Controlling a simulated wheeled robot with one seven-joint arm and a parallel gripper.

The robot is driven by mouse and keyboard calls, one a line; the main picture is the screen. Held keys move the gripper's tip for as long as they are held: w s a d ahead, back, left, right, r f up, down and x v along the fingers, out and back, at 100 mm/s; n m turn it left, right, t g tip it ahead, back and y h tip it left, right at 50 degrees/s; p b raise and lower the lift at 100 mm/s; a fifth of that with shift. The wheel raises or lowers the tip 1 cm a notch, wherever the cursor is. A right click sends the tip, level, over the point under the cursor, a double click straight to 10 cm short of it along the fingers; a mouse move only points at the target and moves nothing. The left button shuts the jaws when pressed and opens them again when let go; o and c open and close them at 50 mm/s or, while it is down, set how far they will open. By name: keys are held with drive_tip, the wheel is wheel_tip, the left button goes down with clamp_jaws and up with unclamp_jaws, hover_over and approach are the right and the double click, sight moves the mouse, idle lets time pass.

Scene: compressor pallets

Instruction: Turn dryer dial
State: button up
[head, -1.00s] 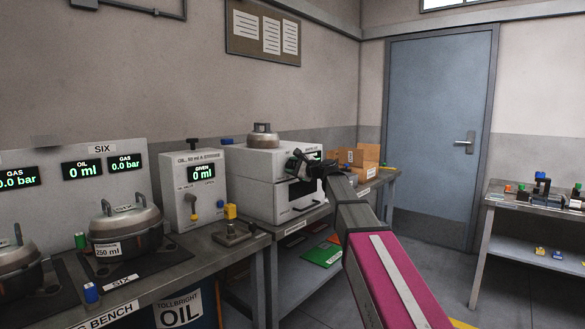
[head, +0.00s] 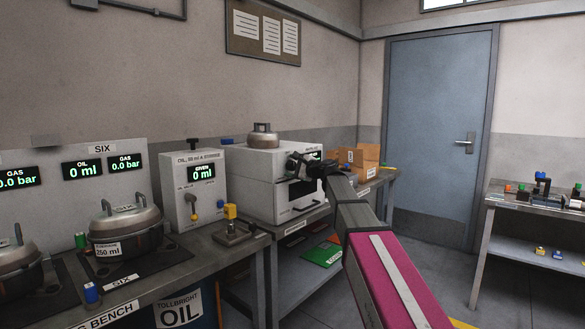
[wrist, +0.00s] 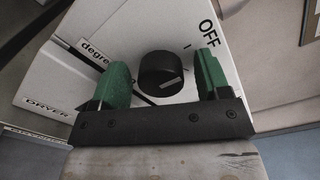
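The dryer (head: 262,177) is a white box on the bench, with a display partly hidden behind my arm in the head view. In the wrist view its white front (wrist: 60,88) carries the words DRYER, degrees and OFF. The dryer dial (wrist: 160,73) is a round black knob with a pale pointer line. My gripper (wrist: 160,82) has green fingers that stand open on either side of the dial, with a gap showing on both sides. In the head view my gripper (head: 302,165) is at the dryer's right front, and the dial is hidden there.
Open floor lies between the benches and the door.

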drive_tip(key=v, duration=1)
drive_tip(key=shift+s+d, duration=0.2)
drive_tip(key=shift+d, duration=0.1)
drive_tip(key=s+d+f+n+g+h, duration=0.2)
drive_tip(key=s+f, duration=0.1)
drive_tip(key=f, duration=0.8)
drive_tip(key=s+d+f+n+g+h, duration=0.1)
drive_tip(key=s+f+n+g+h, duration=0.2)
drive_tip(key=f, duration=0.8)
drive_tip(key=s+d+f+n+g+h, duration=0.15)
drive_tip(key=s+f, duration=0.25)
drive_tip(key=f, duration=0.7)
drive_tip(key=s+d+f+n+g+h, duration=0.2)
drive_tip(key=s+d+f+n+h, duration=0.1)
drive_tip(key=s+f, duration=0.5)
drive_tip(key=s+d+f+n+g+h, duration=0.2)
drive_tip(key=s+d+f+n+h, duration=0.1)
drive_tip(key=s+d+f, duration=0.5)
wheel_tip(320, 180, down, 3)
drive_tip(key=shift+s+r+h, duration=0.15)
drive_tip(key=shift+s+h, duration=0.65)
drive_tip(key=shift+h, duration=0.05)
